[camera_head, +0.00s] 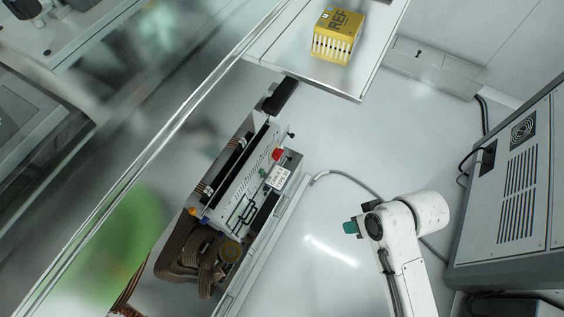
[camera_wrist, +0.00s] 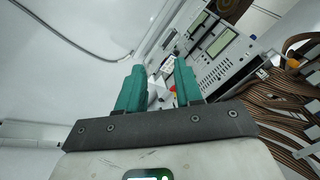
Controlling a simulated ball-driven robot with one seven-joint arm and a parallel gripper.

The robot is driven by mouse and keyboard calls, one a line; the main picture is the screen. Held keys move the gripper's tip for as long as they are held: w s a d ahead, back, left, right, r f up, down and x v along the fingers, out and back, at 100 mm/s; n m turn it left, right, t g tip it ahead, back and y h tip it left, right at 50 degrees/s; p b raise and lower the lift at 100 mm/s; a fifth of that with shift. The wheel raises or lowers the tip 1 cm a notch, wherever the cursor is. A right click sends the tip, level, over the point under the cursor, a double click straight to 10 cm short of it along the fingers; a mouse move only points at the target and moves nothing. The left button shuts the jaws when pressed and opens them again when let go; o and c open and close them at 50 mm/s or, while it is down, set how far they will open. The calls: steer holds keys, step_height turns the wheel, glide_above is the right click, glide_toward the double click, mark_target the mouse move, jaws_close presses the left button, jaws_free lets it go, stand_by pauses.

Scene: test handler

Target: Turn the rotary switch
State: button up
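The test handler unit (camera_head: 238,178) is a grey box with a slotted panel, set at a slant left of my arm in the head view. A small red knob-like part (camera_head: 277,154) sits on its right side, near a white label (camera_head: 277,177) and a small green part. I cannot tell for sure which part is the rotary switch. My gripper (camera_head: 351,227) is right of the unit, apart from it. In the wrist view my two teal fingers (camera_wrist: 160,72) stand apart with nothing held. The unit (camera_wrist: 222,66) shows beyond them, and a red part (camera_wrist: 173,88) shows partly behind the right finger.
Brown ribbon cables (camera_head: 190,252) hang at the unit's lower end. A yellow REF box (camera_head: 338,36) sits on a white shelf at the top. A grey cabinet (camera_head: 515,190) stands at the right. A grey cable (camera_head: 345,175) crosses the white surface between unit and arm.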

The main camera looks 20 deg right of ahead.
steer(key=shift+o, duration=0.3)
steer(key=w+a+f+t+y+b, duration=0.1)
steer(key=w+a+f+y+b, duration=0.1)
steer(key=f, duration=0.5)
steer(key=w+a+f+t+y+b, duration=0.1)
steer(key=w+a+f+y+b, duration=0.1)
steer(key=w+a+f+b, duration=0.2)
steer(key=w+f+b, duration=0.3)
steer(key=shift+a+f+m+t+y, duration=0.25)
steer(key=shift+f+m+t+y, duration=0.15)
steer(key=m+t+b, duration=1.2)
steer(key=m+b, duration=0.1)
steer(key=b, duration=0.8)
glide_toward(278, 154)
steer(key=b+x, duration=0.2)
steer(key=x, duration=0.5)
steer(key=shift+w+f+b, duration=0.2)
steer(key=shift+f+b, duration=0.1)
steer(key=shift+b, duration=0.1)
jaws_close()
